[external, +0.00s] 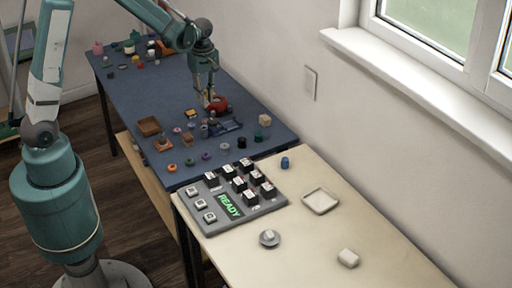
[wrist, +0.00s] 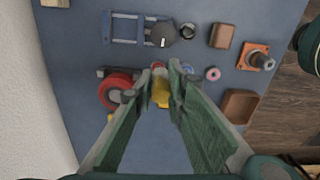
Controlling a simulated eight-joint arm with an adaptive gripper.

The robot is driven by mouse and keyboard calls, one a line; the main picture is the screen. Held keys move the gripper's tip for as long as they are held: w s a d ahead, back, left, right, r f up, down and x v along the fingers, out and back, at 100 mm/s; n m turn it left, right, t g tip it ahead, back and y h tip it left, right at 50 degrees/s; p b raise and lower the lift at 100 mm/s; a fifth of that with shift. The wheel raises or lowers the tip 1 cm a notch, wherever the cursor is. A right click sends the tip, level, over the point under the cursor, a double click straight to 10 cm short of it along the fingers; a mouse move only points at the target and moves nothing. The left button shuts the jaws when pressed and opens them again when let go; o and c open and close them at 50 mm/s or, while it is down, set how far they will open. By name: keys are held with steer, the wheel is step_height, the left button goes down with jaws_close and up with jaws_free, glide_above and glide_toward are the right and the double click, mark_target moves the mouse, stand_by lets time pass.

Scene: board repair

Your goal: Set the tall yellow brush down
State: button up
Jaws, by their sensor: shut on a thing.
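My gripper (external: 209,104) is over the blue table, beside the red wheel-like piece. In the wrist view, its two green fingers (wrist: 167,80) are closed on the yellow brush (wrist: 160,92). Only a short yellow part of the brush shows between the fingers. Its lower end is hidden, so I cannot tell whether it touches the table. The red piece (external: 218,103) is close to the gripper and also shows left of the fingers in the wrist view (wrist: 115,90).
On the blue table (external: 135,88) are a blue frame (wrist: 122,28), a brown tray (external: 148,126), an orange-based part (wrist: 255,58) and several small pieces. A grey keypad reading READY (external: 230,206) sits on the cream table (external: 330,240). The wall is close on the right.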

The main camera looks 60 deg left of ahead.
steer(key=w+d+m, duration=0.2)
steer(key=w+d, duration=0.2)
steer(key=d, duration=0.4)
steer(key=w+d+m, duration=0.2)
steer(key=w+d, duration=0.3)
steer(key=d, duration=0.2)
steer(key=m, duration=1.1)
glide_above(330, 235)
steer(key=shift+f+p, duration=0.2)
steer(key=shift+p, duration=0.25)
steer(key=shift+n, duration=0.3)
steer(key=shift+f+b, duration=0.45)
steer(key=shift+f, duration=2.7)
steer(key=shift+f+b, duration=0.35)
steer(key=shift+f, duration=1.55)
steer(key=shift+f, duration=0.2)
